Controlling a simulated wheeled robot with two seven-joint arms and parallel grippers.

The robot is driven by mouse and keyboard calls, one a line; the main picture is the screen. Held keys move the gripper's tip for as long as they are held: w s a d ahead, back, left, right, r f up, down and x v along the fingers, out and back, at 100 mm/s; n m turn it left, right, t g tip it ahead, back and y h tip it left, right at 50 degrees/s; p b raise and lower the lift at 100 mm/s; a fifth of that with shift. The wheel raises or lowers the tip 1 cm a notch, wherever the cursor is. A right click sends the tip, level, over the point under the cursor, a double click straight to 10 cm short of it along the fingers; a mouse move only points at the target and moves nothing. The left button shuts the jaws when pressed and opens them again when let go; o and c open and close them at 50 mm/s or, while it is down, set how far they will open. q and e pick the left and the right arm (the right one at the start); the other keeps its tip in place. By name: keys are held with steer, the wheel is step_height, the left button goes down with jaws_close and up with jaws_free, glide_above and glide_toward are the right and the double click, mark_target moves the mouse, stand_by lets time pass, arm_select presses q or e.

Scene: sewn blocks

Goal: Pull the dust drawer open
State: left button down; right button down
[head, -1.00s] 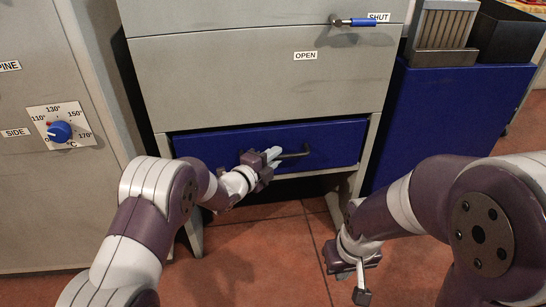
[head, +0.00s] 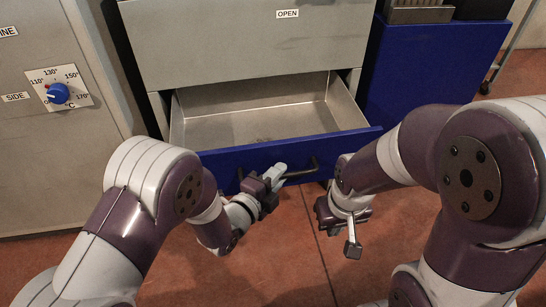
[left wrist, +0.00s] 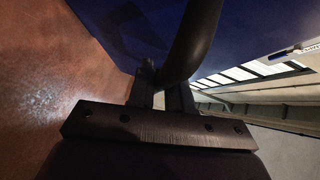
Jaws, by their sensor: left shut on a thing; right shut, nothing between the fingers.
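The dust drawer has a blue front (head: 225,160) and a grey metal inside (head: 255,125). It stands pulled out from the grey cabinet, with a little debris on its floor. A dark bar handle (head: 314,168) is on its front. My left gripper (head: 275,176) is shut on the handle. In the left wrist view, the handle (left wrist: 190,45) runs up from between the fingers (left wrist: 160,85). My right gripper (head: 352,240) is shut and empty, pointing down, in front of the drawer's right end and low over the floor.
The grey cabinet (head: 240,50) with an OPEN label stands above the drawer. A panel with a blue dial (head: 58,93) is at left. A blue cabinet (head: 430,70) stands at right. Red tiled floor (head: 300,265) lies in front.

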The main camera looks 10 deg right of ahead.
arm_select(q)
steer(key=shift+s, duration=0.55)
steer(key=c, duration=1.1)
jaws_free()
steer(key=shift+c, duration=0.2)
steer(key=p+v, duration=0.4)
steer(key=v, duration=0.8)
steer(key=shift+s+a, duration=0.2)
steer(key=shift+a, duration=0.05)
